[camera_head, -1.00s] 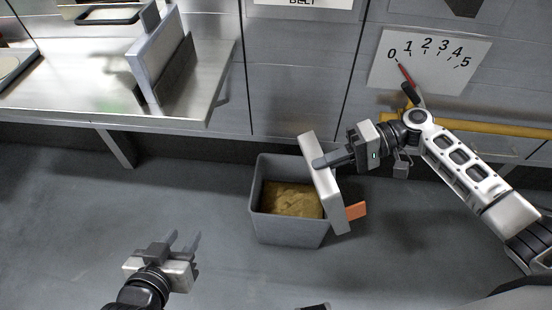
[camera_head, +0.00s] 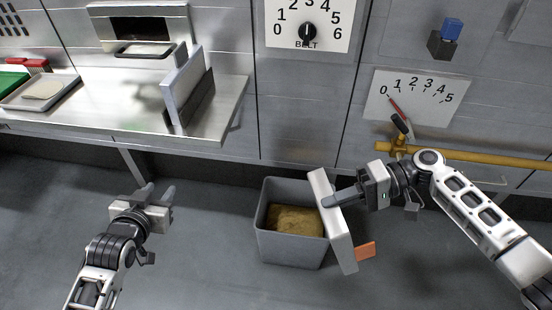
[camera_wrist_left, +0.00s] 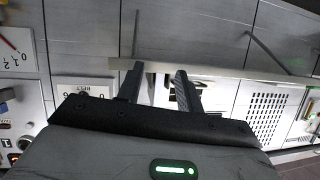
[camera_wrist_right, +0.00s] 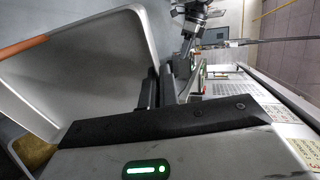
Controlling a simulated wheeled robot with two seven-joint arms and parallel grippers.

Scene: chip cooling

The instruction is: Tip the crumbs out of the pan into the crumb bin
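The pan (camera_head: 334,222) is a pale tray with an orange tab. It is tipped on its side at the right rim of the grey crumb bin (camera_head: 290,250). Brown crumbs (camera_head: 296,219) lie in the bin. My right gripper (camera_head: 331,201) is shut on the pan's wall. In the right wrist view, the pan's inner face (camera_wrist_right: 85,75) looks bare, and crumbs in the bin (camera_wrist_right: 36,153) show below it. My left gripper (camera_head: 157,192) is empty, left of the bin, with its fingers apart in the left wrist view (camera_wrist_left: 160,80).
A steel counter (camera_head: 215,115) with an upright plate stands behind at left. A yellow rail (camera_head: 470,153) runs along the cabinet at right, below a 0–5 scale (camera_head: 420,98) with a red pointer. The floor around the bin is clear.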

